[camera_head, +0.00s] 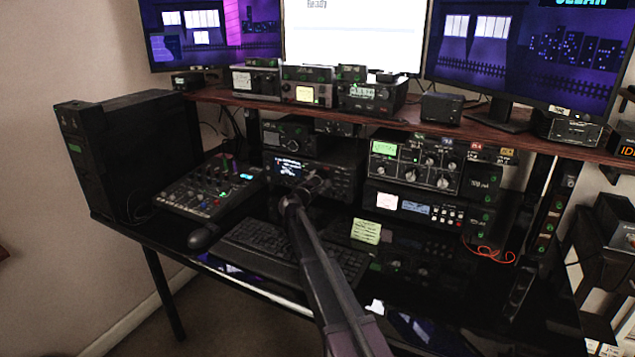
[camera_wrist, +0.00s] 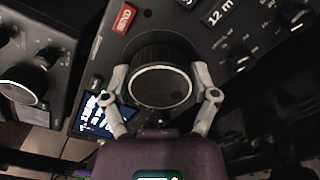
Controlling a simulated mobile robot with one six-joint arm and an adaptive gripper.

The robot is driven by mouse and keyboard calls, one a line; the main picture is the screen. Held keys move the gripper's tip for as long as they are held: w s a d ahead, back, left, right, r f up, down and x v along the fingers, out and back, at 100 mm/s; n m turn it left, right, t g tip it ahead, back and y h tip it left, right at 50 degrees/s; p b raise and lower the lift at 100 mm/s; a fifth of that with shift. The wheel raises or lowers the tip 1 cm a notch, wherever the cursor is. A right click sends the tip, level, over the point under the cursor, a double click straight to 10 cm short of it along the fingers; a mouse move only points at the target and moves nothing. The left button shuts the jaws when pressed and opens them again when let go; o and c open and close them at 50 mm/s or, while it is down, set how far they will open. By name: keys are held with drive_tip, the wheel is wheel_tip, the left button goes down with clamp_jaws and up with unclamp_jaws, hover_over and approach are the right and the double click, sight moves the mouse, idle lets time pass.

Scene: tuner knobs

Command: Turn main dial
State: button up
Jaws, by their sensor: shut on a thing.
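The main dial (camera_wrist: 160,85) is a large round black knob with a pale ring on its face, on the front panel of a black radio (camera_wrist: 205,45). It fills the middle of the wrist view. My gripper (camera_wrist: 162,88) has one finger on each side of the dial and is shut on its rim. In the head view my arm reaches over the desk, and my gripper (camera_head: 318,184) is at the front of the radio (camera_head: 288,168) with the lit display. The dial is hidden or too small to tell there.
A keyboard (camera_head: 285,248) lies below my arm, with a mixer (camera_head: 210,185) to the left. More radios (camera_head: 415,162) stand to the right. Small knobs (camera_wrist: 240,60) and a red SEND label (camera_wrist: 124,18) are near the dial. A shelf (camera_head: 400,118) with devices runs above.

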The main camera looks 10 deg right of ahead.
drive_tip(key=shift+w+a, duration=0.1)
drive_tip(key=shift+w, duration=0.1)
drive_tip(key=o, duration=1)
drive_tip(key=shift+s, duration=0.2)
drive_tip(key=shift+s+a, duration=0.25)
drive_tip(key=shift+s, duration=0.15)
drive_tip(key=v, duration=1.1)
drive_tip(key=shift+w, duration=0.1)
